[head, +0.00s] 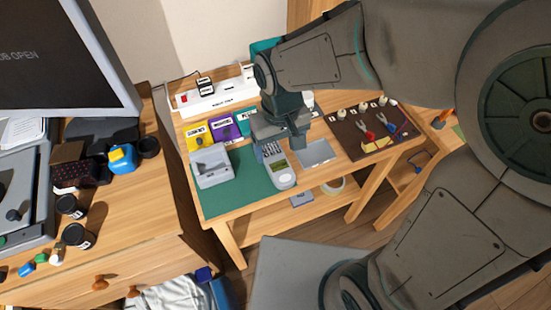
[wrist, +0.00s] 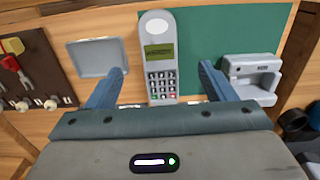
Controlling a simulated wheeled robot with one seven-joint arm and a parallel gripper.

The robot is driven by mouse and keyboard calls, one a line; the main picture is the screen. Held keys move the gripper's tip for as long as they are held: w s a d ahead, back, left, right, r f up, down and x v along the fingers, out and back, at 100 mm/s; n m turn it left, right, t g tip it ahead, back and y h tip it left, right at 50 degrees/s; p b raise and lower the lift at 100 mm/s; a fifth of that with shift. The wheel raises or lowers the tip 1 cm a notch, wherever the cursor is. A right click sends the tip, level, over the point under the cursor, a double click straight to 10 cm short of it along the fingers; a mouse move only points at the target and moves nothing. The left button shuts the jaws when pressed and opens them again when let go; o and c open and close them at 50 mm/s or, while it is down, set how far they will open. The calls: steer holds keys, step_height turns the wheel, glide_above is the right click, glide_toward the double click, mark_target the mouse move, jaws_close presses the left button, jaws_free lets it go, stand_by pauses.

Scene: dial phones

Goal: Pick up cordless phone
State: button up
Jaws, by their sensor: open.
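The cordless phone (head: 279,170) is light grey with a small green screen and a keypad. It lies face up at the right edge of a green mat on the small wooden table. In the wrist view the phone (wrist: 159,62) lies between my two spread fingers, with a gap on each side. My gripper (head: 277,143) is open and empty over the phone's far end, hiding part of it in the head view; it also shows in the wrist view (wrist: 163,84). Whether the fingertips are level with the phone I cannot tell.
A grey cradle (head: 211,167) stands on the green mat (head: 235,190), left of the phone. A grey tray (head: 317,153) lies close on its right. A brown tool board (head: 368,133) is farther right. A white power strip (head: 215,95) and coloured boxes stand behind.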

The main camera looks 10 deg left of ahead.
mark_target(280, 167)
step_height(280, 167, down, 8)
steer(key=shift+f+b, duration=0.2)
steer(key=shift+b, duration=0.3)
steer(key=c, duration=1.2)
